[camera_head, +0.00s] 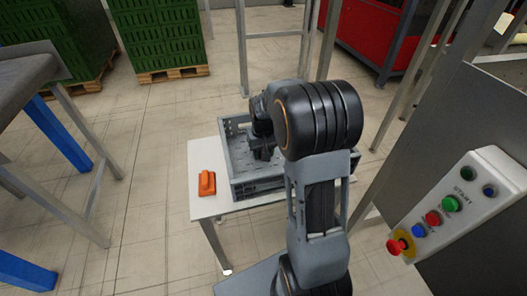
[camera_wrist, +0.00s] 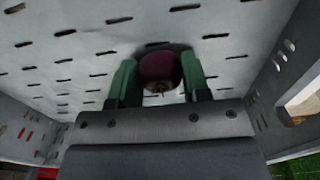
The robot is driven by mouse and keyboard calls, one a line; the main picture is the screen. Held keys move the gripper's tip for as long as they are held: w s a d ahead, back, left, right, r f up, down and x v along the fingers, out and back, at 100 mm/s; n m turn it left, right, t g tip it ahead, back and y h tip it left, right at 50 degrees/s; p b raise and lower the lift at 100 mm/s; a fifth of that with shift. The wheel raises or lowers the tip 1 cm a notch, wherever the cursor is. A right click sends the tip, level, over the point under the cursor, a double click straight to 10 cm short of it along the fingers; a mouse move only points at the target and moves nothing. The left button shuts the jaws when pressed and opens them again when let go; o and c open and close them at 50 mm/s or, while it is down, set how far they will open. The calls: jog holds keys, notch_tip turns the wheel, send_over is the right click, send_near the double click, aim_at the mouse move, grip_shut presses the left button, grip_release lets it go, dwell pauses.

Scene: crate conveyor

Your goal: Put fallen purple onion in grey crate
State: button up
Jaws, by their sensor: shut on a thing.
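A purple onion (camera_wrist: 160,68) sits between the green fingers of my gripper (camera_wrist: 158,82) in the wrist view. My gripper is shut on it, with the crate's slotted floor close behind. The grey crate (camera_head: 258,188) stands on a small white table in the head view, and its slotted floor and walls (camera_wrist: 285,75) surround my gripper in the wrist view. In the head view my gripper (camera_head: 264,153) reaches down inside the crate, and the onion is hidden there. I cannot tell whether the onion touches the crate floor.
An orange object (camera_head: 207,184) lies on the white table (camera_head: 204,155) left of the crate. A conveyor (camera_head: 30,80) with blue legs stands at the left. A control box (camera_head: 455,203) with buttons is at the right. Green crates on pallets (camera_head: 160,35) stand behind.

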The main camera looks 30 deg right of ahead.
jog(key=o, duration=0.9)
notch_tip(320, 180, up, 12)
jog(key=p, duration=0.4)
jog(key=s+a+n+t, duration=0.1)
jog(key=s+a, duration=0.3)
jog(key=s, duration=0.4)
jog(key=s+a+n+t, duration=0.1)
jog(key=s+a+t, duration=0.1)
jog(key=s+a, duration=0.3)
jog(key=s, duration=0.2)
jog(key=shift+s, duration=0.4)
jog(key=shift+r, duration=0.15)
